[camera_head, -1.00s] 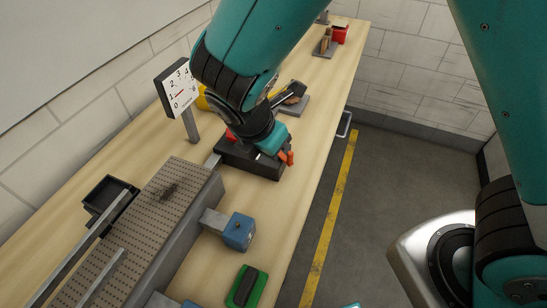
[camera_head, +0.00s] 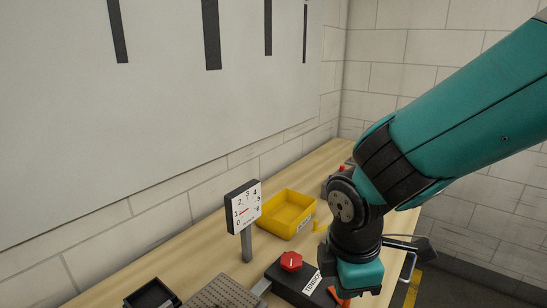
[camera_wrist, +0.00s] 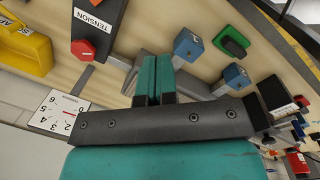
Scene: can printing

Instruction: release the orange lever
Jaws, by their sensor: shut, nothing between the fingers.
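A small orange piece (camera_head: 342,299), which looks like the orange lever, shows at the bottom of the head view just below my gripper (camera_head: 358,278). Most of it is hidden or cut off, and I cannot tell whether the gripper touches it. In the wrist view my gripper's two teal fingers (camera_wrist: 156,60) are shut together with nothing between them. Beside the gripper is a black box labelled TENSION (camera_head: 300,284) with a red knob (camera_head: 291,261); the box also shows in the wrist view (camera_wrist: 97,18).
A white dial gauge (camera_head: 244,206) with a red needle stands on a post. A yellow bin (camera_head: 287,213) sits behind it. A black tray (camera_head: 151,296) is at front left. Blue blocks (camera_wrist: 188,44) and a green-and-black piece (camera_wrist: 231,41) lie on the wooden bench.

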